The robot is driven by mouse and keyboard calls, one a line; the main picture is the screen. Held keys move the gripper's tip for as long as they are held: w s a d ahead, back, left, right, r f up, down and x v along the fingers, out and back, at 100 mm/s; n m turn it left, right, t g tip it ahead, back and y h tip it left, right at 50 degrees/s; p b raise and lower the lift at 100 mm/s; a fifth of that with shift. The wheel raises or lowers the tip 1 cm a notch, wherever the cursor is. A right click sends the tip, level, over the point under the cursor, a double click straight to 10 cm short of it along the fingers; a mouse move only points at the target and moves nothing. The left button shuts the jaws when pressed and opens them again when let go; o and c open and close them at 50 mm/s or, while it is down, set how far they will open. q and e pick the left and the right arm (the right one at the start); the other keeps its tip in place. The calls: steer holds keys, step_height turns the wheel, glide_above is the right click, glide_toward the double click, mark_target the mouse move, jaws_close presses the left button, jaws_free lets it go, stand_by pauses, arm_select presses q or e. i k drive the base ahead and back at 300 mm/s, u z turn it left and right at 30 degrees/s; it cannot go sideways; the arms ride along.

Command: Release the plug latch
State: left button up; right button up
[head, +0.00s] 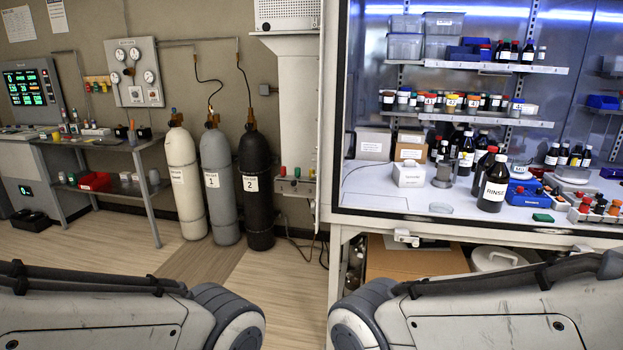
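I cannot make out a plug or its latch for certain in the head view. A small white fitting (405,238) sits on the front edge below the glass-fronted cabinet; I cannot tell whether it is a latch. A grey panel with red, green and other coloured knobs (296,186) is fixed at the left side of the cabinet, with cables hanging below it. Parts of both my arms show along the bottom edge. Neither of my grippers is in view.
White, grey and black gas cylinders (219,180) stand against the wall. A side table (100,140) is at left. A cardboard box (415,262) is under the cabinet. Some wooden floor is clear.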

mark_target(295, 181)
steer(key=u, duration=0.3)
steer(key=i, duration=1.3)
steer(key=z, duration=0.45)
